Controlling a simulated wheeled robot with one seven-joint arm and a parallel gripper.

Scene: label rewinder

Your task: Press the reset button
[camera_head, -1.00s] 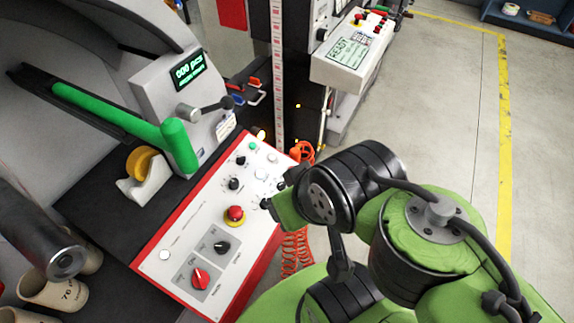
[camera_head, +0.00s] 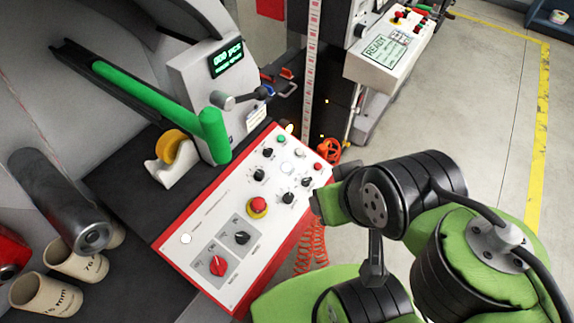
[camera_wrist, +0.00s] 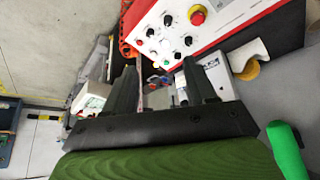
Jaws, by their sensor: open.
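The control panel (camera_head: 200,228) is a white sloped face with a red rim, left of my arm in the head view. It carries a red mushroom button on a yellow collar (camera_head: 258,206), a green button (camera_head: 283,138), a small red button (camera_head: 318,166), a white round button (camera_head: 186,238) and several black knobs. The labels are too small to read, so I cannot tell which is reset. In the wrist view my gripper (camera_wrist: 162,80) is open and empty, with the panel (camera_wrist: 222,28) beyond its fingers, apart from them.
A green-capped bar (camera_head: 214,135) and a display box (camera_head: 200,85) stand behind the panel. A yellow tape roll (camera_head: 172,145) and cardboard cores (camera_head: 45,294) lie to its left. An orange handwheel (camera_head: 328,150) is near its right corner. Open floor (camera_head: 480,110) lies right.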

